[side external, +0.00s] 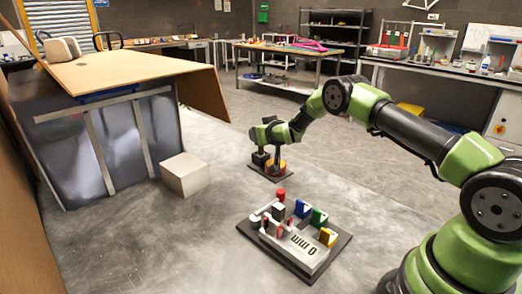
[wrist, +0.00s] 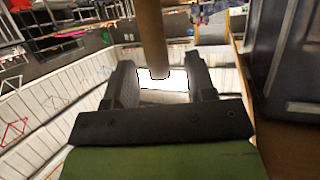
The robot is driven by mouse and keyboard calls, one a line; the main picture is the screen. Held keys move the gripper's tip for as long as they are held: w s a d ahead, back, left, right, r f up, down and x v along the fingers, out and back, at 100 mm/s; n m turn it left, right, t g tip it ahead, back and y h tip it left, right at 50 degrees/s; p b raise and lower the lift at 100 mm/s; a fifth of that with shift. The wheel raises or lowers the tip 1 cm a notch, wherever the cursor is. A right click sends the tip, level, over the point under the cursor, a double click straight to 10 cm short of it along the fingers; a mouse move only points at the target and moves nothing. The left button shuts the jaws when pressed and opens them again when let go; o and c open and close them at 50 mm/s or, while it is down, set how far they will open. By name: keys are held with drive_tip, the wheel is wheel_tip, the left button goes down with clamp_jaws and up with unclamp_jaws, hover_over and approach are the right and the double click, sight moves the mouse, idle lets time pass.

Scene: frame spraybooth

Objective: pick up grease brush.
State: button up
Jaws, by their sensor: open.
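In the wrist view a brown round handle (wrist: 151,38), likely the grease brush, comes down from the top edge between the two fingers of my gripper (wrist: 158,80). The fingers are apart, with gaps on both sides of the handle. In the side view my gripper (side external: 267,150) is low over a small black base plate (side external: 264,177) that bears an orange round part (side external: 276,167). The brush cannot be made out there; my gripper and wrist cover that spot.
A dark board with a grey fixture (side external: 296,256) and several coloured blocks lies in front. A pale box (side external: 185,174) sits to the left beside a cardboard-topped booth (side external: 110,135). Floor between the box and the fixture is clear. Benches stand behind.

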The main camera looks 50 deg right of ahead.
clamp_jaws()
wheel_tip(320, 180, up, 10)
idle(0.6)
